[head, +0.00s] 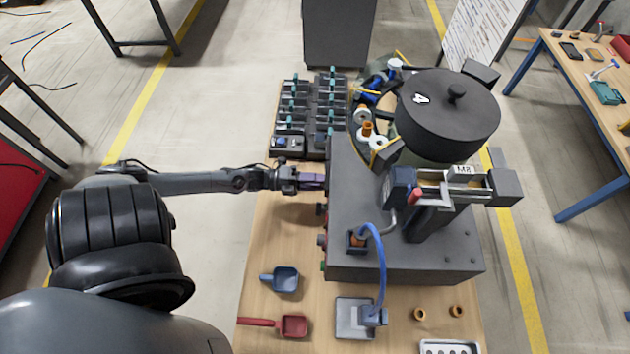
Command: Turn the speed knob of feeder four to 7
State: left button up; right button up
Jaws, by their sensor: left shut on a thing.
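Feeder four (445,115) has a black lidded bowl with a white 4 on top. It stands on a grey base box (400,262) on the wooden table. Small controls (321,225) stick out of the left side of this box. My left arm comes in from the left, and its gripper (318,181) is at the upper part of that side. The gripper is shut on what appears to be the speed knob, which the fingers hide. The knob's scale and setting cannot be read from here. My right gripper is not in view.
Racks (290,115) of small dark parts stand behind my left gripper. A blue scoop (285,279) and a red scoop (293,325) lie in front. A blue cable (381,265) runs from the box to a grey plate (350,318). Another workbench (590,90) stands at right.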

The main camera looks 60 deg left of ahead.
pick_arm(q)
jog(key=m, duration=1.2)
jog(key=m+p, duration=0.1)
jog(key=m, duration=1.1)
jog(key=shift+w+a+f, duration=0.1)
jog(key=shift+w+a, duration=0.1)
jog(key=shift+m, duration=0.3)
jog(key=o, duration=1)
jog(key=shift+o, duration=0.2)
jog(key=shift+s, duration=0.1)
